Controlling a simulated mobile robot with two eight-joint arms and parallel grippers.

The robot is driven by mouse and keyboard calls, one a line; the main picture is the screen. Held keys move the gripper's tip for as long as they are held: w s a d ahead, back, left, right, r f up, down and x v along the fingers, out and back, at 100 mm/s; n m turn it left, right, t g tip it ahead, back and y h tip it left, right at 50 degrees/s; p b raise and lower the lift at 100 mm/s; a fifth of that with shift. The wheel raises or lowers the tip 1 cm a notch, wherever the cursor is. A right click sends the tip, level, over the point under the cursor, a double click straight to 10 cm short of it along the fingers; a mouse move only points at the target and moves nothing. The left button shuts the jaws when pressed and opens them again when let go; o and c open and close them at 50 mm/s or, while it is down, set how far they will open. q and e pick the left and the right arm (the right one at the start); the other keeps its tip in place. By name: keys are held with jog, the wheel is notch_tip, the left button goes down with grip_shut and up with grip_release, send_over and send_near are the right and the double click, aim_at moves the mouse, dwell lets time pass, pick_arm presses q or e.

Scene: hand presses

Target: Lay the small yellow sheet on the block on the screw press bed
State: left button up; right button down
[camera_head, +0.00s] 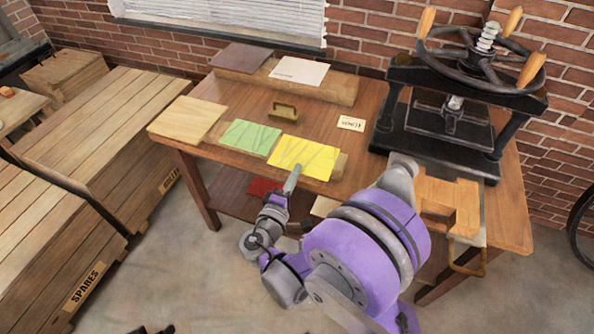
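The small yellow sheet (305,157) lies flat on a wooden board (340,165) near the table's front edge. My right gripper (294,175) is at the sheet's front edge, its tip over or against that edge. It shows side-on, so I cannot tell whether its fingers are apart or closed on the sheet. The black screw press (433,150) stands at the table's back right, with a handwheel on top. I cannot clearly make out a block on its bed. My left gripper cannot be made out.
A green sheet (250,136) lies left of the yellow one. A brass-coloured handled piece (285,112) and a small label card (351,123) lie behind. A notched wooden piece (462,207) is in front of the press. Crates (50,240) stand left.

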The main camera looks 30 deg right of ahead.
jog(key=b+v, duration=0.2)
jog(key=v, duration=1.3)
dwell(0.4)
jog(key=w+d+r+n+t+y+p, duration=0.2)
jog(key=w+r+n+y+p, duration=0.1)
jog(key=w, duration=0.6)
jog(key=w+d+r+n+t+y+p, duration=0.2)
jog(key=w+r+n+t+y+p, duration=0.1)
jog(key=w, duration=0.7)
jog(key=r+y+p, duration=0.1)
jog(key=y+p, duration=0.1)
jog(key=p, duration=0.1)
jog(key=shift+r+n+t+y, duration=0.15)
jog(key=shift+n+t+y, duration=0.15)
jog(key=shift+d, duration=0.2)
